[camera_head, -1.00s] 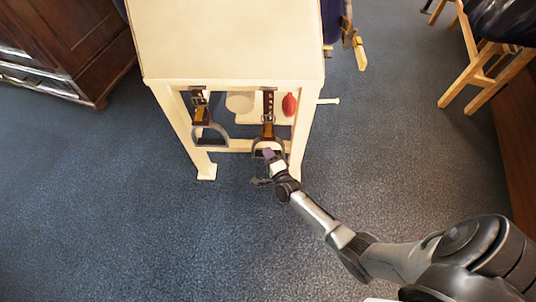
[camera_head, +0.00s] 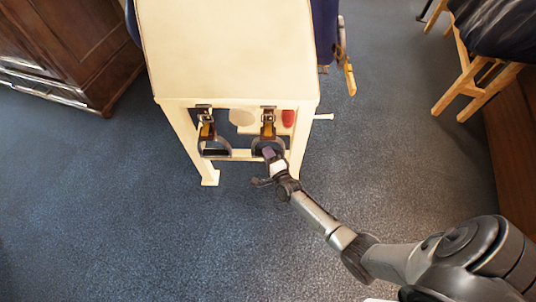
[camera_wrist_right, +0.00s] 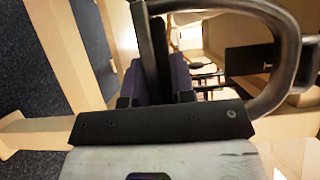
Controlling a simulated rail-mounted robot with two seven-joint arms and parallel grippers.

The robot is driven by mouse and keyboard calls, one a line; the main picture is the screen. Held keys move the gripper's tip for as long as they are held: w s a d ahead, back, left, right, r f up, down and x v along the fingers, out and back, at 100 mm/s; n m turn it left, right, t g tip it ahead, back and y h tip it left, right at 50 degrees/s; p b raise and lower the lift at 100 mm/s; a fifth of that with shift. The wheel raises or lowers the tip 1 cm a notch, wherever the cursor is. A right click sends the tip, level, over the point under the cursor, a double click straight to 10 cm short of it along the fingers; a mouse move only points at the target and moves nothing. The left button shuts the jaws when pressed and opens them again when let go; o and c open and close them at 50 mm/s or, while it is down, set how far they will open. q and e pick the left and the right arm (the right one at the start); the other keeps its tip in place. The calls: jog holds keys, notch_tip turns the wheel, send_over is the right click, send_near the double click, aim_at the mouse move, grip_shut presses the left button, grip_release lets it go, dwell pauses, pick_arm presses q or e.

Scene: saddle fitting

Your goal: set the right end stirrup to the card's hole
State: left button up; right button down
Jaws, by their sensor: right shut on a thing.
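Two metal stirrups hang on brown leather straps under the front edge of a cream stand (camera_head: 232,55). The right end stirrup (camera_head: 281,146) hangs from the right strap (camera_head: 268,124), and the left stirrup (camera_head: 201,146) hangs freely. My right gripper (camera_head: 269,154) is shut on the lower part of the right end stirrup. In the right wrist view, the stirrup's curved bar (camera_wrist_right: 290,45) arcs beside the dark fingers with purple pads (camera_wrist_right: 165,75). The strap holes are too small to make out. I cannot make out the card. My left gripper is not in view.
A pale round object (camera_head: 241,117) and a red object (camera_head: 288,118) sit within the stand behind the straps. A pale peg (camera_head: 323,117) sticks out at its right. A wooden trestle (camera_head: 470,88) is far right, a dark cabinet (camera_head: 65,45) far left. The blue floor in front is clear.

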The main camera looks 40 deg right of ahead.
jog(key=c, duration=1)
grip_release()
jog(key=shift+o, duration=0.2)
jog(key=shift+s, duration=0.1)
jog(key=shift+s, duration=0.25)
jog(key=p+v, duration=0.4)
jog(key=v, duration=0.9)
